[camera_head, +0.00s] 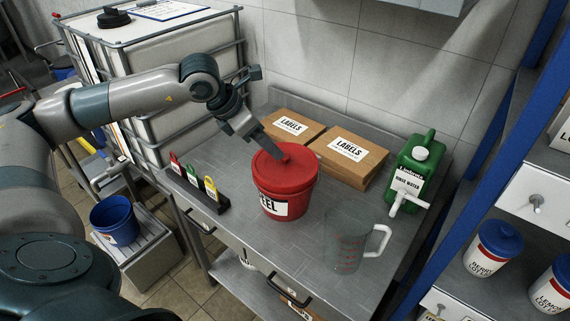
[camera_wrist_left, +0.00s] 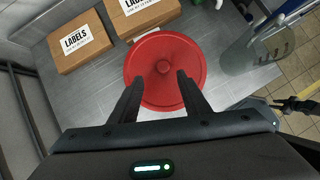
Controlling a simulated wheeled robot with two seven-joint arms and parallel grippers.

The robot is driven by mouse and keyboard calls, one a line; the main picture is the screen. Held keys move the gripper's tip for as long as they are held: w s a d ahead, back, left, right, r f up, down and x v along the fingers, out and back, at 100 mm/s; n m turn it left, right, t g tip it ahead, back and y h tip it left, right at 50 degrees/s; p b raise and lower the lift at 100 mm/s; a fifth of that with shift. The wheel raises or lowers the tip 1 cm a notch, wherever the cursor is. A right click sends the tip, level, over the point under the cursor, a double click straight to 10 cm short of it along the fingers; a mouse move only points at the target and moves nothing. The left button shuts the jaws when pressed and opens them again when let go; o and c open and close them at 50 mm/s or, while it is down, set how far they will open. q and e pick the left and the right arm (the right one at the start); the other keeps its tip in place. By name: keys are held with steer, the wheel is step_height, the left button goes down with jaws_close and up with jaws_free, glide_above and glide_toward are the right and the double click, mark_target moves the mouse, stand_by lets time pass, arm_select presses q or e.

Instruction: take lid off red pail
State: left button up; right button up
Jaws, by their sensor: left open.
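The red pail (camera_head: 272,203) stands upright on the metal bench, with a white label on its front. Its red lid (camera_head: 285,165) is seated on top and has a small knob in the middle. My left gripper (camera_head: 277,149) reaches down over the lid from the upper left. In the left wrist view the lid (camera_wrist_left: 165,92) fills the middle, and my left gripper (camera_wrist_left: 157,82) is open, its two fingers apart on the near side of the knob. The knob is not between the fingertips. I cannot tell whether the fingertips touch the lid.
Two cardboard label boxes (camera_head: 347,157) lie behind the pail. A green rinse water jug (camera_head: 414,172) and a clear measuring jug (camera_head: 345,247) stand to its right. A small rack of coloured tags (camera_head: 197,189) lies to its left. A blue bucket (camera_head: 114,222) stands lower left.

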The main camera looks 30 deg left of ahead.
mark_target(280, 164)
arm_select(q)
steer(key=shift+w+d+f+p, duration=0.2)
steer(key=shift+d+p, duration=0.1)
steer(key=shift+p, duration=0.1)
steer(key=p+x, duration=0.2)
steer(key=x, duration=0.1)
steer(key=shift+w+d+f, duration=0.1)
steer(key=shift+w+d, duration=0.15)
steer(key=shift+d, duration=0.15)
steer(key=shift+w+d+f+p, duration=0.1)
steer(key=shift+w+f+p, duration=0.1)
steer(key=shift+f+p, duration=0.15)
steer(key=shift+f, duration=0.1)
jaws_close()
